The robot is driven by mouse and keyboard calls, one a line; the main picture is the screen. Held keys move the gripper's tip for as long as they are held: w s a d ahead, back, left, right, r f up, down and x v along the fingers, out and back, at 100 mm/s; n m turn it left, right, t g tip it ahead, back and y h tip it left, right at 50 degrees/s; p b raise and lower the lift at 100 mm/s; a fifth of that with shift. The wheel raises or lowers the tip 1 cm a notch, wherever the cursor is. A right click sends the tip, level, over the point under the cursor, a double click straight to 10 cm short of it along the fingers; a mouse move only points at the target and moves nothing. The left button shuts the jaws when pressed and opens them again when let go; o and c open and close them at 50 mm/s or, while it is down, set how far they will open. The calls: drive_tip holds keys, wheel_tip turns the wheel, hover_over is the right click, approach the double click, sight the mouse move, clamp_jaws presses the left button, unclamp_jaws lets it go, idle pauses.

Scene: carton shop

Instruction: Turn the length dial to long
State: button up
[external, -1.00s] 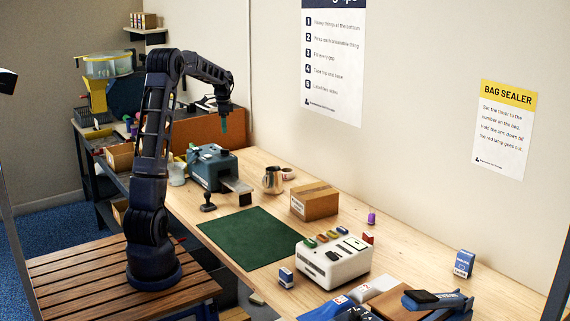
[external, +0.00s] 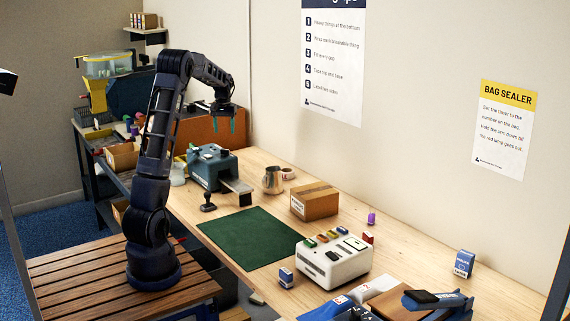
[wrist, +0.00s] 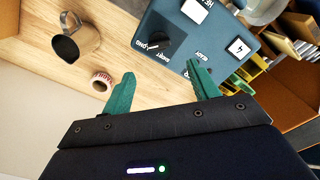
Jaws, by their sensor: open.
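The length dial (wrist: 157,44) is a black round knob on the top of the blue-grey machine (external: 206,177), which also fills the upper middle of the wrist view (wrist: 190,35). White lettering beside the knob is upside down and small; I cannot tell the setting surely. My gripper (external: 220,124) hangs above the bench, over the machine's area, fingers pointing down. In the wrist view my gripper (wrist: 160,68) has two teal fingers spread wide with nothing between them. The knob lies beyond the fingertips, roughly between them, and is not touched.
A metal pitcher (wrist: 77,40) and a tape roll (wrist: 102,82) stand on the bench right of the machine in the external view. The mat is bare.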

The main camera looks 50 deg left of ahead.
sight(225, 152)
wheel_tip(225, 152, down, 9)
drive_tip(key=shift+f, duration=0.2)
idle(0.4)
